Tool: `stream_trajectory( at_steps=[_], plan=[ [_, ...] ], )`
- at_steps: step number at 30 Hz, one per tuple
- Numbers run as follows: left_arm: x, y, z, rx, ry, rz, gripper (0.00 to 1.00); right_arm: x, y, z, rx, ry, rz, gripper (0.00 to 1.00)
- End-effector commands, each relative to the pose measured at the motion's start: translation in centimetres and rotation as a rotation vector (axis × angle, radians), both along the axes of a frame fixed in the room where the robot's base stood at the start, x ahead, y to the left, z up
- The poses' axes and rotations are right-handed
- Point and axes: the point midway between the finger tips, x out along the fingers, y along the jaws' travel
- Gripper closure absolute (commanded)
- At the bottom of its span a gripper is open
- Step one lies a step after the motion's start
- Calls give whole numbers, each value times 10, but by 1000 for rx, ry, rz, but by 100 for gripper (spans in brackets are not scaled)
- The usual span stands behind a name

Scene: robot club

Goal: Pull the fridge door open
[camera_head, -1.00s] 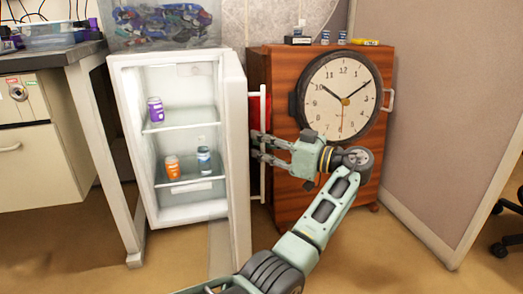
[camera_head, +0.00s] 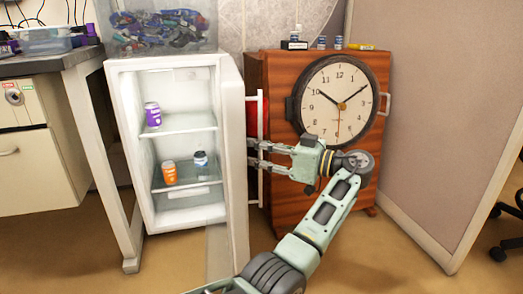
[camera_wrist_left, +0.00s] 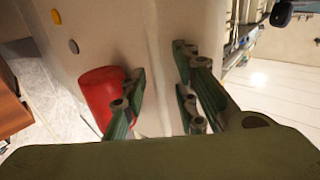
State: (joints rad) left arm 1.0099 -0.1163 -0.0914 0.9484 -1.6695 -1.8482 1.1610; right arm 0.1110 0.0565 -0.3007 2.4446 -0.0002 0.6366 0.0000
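The white fridge (camera_head: 140,160) stands left of centre in the head view. Its door (camera_head: 235,170) is swung wide open toward me and seen nearly edge-on, with the shelves exposed. A long white vertical handle (camera_head: 261,190) is on the door's outer face. My left gripper (camera_head: 256,154) is at the handle from the right, fingers apart. In the left wrist view its two fingers (camera_wrist_left: 160,92) are spread in front of the pale door face (camera_wrist_left: 140,25). A red cylinder (camera_wrist_left: 98,92) is beside one finger. Whether the fingers touch the handle is unclear. My right gripper is out of view.
A wooden cabinet (camera_head: 285,215) with a large clock (camera_head: 338,98) stands close right of the door. A grey partition (camera_head: 440,120) is at the right. A desk (camera_head: 88,120) stands left of the fridge. Cans (camera_head: 152,114) sit on the shelves. Floor in front is open.

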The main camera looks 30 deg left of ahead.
Motion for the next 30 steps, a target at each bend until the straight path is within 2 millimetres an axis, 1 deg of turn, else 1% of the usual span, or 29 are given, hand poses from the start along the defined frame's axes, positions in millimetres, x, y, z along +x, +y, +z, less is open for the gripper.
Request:
stream_trajectory(
  at_steps=[5, 8, 11, 15, 21, 22, 30],
  plan=[
    [0, -2, 1, 1, -2, 0, 72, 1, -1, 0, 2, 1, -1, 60],
    [2, -11, 1, 0, -2, -2, 72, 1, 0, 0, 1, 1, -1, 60],
    [5, -29, 2, 1, 0, -3, 72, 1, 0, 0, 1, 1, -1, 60],
    [10, -61, 2, 1, 1, -4, 72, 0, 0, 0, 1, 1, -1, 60],
    [15, -95, 1, 1, 2, -3, 72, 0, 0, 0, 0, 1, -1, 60],
    [15, -100, 1, 1, 1, -3, 72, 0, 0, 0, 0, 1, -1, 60],
    [17, -116, 0, -2, 1, 0, 72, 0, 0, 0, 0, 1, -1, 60]
  ],
)
